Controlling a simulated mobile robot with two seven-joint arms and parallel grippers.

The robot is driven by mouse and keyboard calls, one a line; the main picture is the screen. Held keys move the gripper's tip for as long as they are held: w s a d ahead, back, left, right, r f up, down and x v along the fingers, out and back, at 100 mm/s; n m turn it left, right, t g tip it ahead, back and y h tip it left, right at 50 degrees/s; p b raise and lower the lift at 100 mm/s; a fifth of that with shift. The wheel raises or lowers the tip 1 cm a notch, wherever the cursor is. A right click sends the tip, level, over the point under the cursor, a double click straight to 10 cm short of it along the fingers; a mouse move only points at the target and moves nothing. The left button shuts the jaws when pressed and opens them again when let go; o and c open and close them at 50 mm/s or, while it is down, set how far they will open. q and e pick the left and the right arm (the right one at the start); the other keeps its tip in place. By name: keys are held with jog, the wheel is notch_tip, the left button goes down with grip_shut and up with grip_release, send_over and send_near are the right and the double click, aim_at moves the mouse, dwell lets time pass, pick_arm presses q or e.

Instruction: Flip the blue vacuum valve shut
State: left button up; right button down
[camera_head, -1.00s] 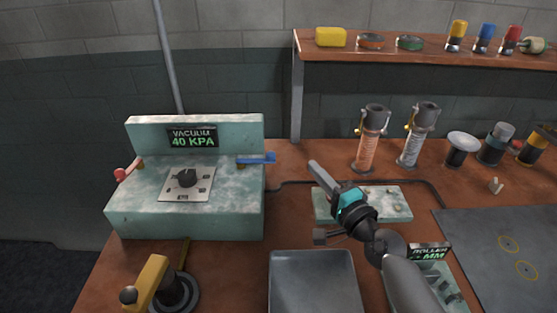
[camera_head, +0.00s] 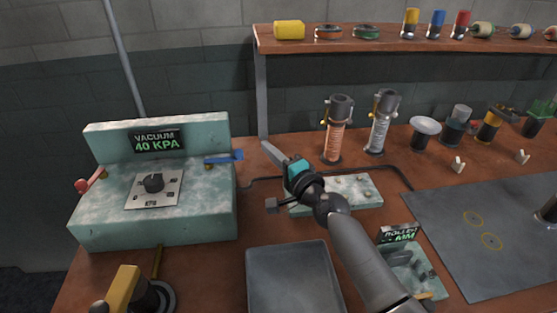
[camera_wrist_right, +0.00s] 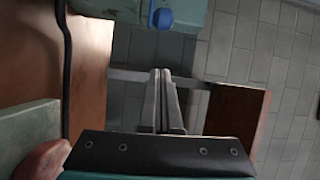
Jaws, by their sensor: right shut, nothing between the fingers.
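The blue vacuum valve (camera_head: 224,157) is a flat lever at the right end of the pale green vacuum box (camera_head: 205,205). Its lever lies sideways, pointing right. The box's display (camera_head: 157,141) reads "VACUUM 40 KPA". My right gripper (camera_head: 267,149) is shut and empty, just right of the lever and apart from it. In the right wrist view, the shut fingers (camera_wrist_right: 161,73) point toward a round blue end (camera_wrist_right: 162,19) beside the green box (camera_wrist_right: 183,12), with a gap between. My left gripper is not in view.
A grey tray (camera_head: 292,280) lies in front. A green plate (camera_head: 360,190) is under my right arm. Two clear cylinders (camera_head: 337,128) (camera_head: 381,122) stand behind, below a shelf (camera_head: 400,43).

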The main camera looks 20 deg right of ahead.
aim_at(223, 159)
jog(key=a, duration=0.2)
jog(key=w+a+p, duration=0.1)
jog(key=a, duration=0.1)
jog(key=shift+a, duration=0.1)
jog(key=shift+f, duration=0.1)
dwell(0.5)
